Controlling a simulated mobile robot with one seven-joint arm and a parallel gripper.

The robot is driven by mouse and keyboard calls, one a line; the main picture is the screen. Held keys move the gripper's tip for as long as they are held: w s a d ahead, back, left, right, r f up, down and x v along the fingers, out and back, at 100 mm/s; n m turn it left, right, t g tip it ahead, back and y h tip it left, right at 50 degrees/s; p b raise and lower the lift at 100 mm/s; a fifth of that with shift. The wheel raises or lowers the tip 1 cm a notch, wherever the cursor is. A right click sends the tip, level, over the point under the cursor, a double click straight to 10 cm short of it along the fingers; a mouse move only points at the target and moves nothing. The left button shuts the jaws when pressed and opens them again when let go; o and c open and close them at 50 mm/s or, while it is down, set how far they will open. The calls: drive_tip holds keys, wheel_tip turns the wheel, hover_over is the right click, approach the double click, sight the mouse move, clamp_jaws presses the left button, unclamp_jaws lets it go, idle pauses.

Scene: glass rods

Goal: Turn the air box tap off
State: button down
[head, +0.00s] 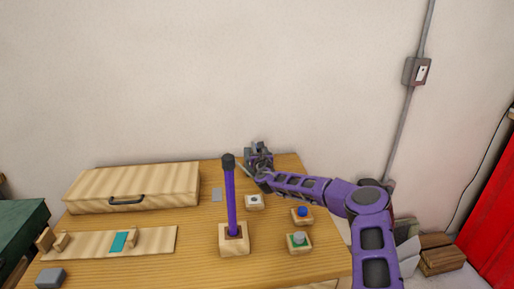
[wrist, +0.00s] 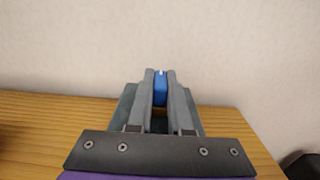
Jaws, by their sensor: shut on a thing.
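My gripper (wrist: 160,76) is shut on a small blue piece (wrist: 160,92) with a white mark at its top, which looks like the air box tap's handle. The fingers stand one on each side of it and touch it. In the head view my gripper (head: 258,152) is at the back right of the table, near the wall. It covers what it holds there, so I cannot see which way the tap is turned.
On the wooden table (head: 185,224) stand a purple lever (head: 231,200), a white-topped block (head: 254,201), a blue-button block (head: 302,215) and a green-topped block (head: 299,243). A wooden case (head: 135,186) and a slider board (head: 85,246) lie left. The wall is close behind.

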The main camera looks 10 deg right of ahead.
drive_tip(key=shift+m+h+p, duration=1)
drive_tip(key=shift+h, duration=0.4)
drive_tip(key=m+h, duration=0.1)
drive_tip(key=h, duration=0.1)
drive_tip(key=m+g+h, duration=0.1)
drive_tip(key=h, duration=0.1)
drive_tip(key=shift+a+f+m+g+h, duration=0.1)
drive_tip(key=shift+a+m+g+h, duration=0.05)
drive_tip(key=shift+m+g+h, duration=0.2)
drive_tip(key=shift+f+m+g+h+b, duration=0.1)
drive_tip(key=shift+m+g+h+b, duration=0.5)
drive_tip(key=shift+m+g+h, duration=0.75)
drive_tip(key=shift+m+h, duration=0.3)
drive_tip(key=shift+h, duration=0.4)
drive_tip(key=shift+r+m+g+h+b, duration=0.2)
drive_tip(key=shift+m+g+h+b, duration=0.3)
drive_tip(key=shift+b, duration=0.6)
drive_tip(key=c, duration=0.8)
unclamp_jaws()
drive_tip(key=shift+c, duration=0.2)
wheel_tip(320, 180, up, 10)
drive_tip(key=shift+r+p, duration=0.1)
drive_tip(key=shift+p, duration=0.75)
